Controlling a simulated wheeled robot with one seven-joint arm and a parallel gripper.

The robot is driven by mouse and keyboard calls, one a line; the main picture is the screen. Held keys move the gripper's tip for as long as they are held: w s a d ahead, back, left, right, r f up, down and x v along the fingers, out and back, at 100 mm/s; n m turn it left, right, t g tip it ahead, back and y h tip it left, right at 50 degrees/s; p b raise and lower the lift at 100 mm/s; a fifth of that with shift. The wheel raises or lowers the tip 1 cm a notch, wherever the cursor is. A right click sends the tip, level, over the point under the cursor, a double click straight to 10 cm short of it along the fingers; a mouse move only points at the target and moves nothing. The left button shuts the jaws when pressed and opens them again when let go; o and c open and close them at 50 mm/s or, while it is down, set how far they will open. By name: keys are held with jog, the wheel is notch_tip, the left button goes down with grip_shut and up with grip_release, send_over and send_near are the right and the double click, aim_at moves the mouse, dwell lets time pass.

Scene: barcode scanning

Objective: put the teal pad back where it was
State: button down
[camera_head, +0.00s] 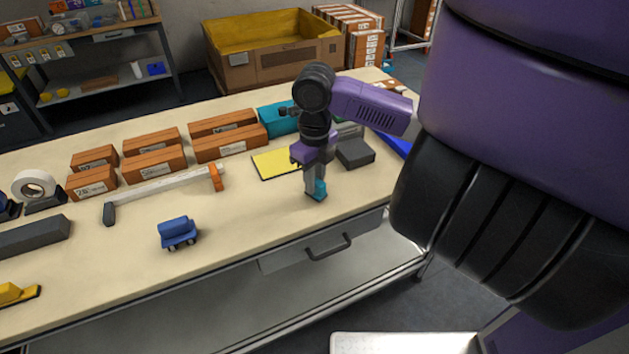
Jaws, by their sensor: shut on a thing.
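My gripper (315,183) points down near the front edge of the workbench, right of the middle of the picture. It is shut on a small teal block, which I take to be the teal pad (319,190). The pad shows at the fingertips, low over the bench top; I cannot tell whether it touches the surface. The fingers hide part of it. A flat yellow pad (275,163) lies on the bench just left of and behind my gripper. A larger teal object (279,119) stands farther back, partly hidden by my arm.
A dark grey box (356,153) lies right of my gripper, with a blue item (393,145) beyond. Orange-brown boxes (229,140) line the bench's back. A long white tool (166,187) and a blue object (178,232) lie left. Bench top (245,210) between blue object and gripper is clear.

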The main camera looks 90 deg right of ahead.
jog(key=shift+f, duration=0.25)
jog(key=shift+f, duration=0.1)
jog(key=shift+f, duration=0.1)
jog(key=c, duration=1.3)
grip_release()
jog(key=shift+o, duration=0.2)
jog(key=shift+r, duration=0.2)
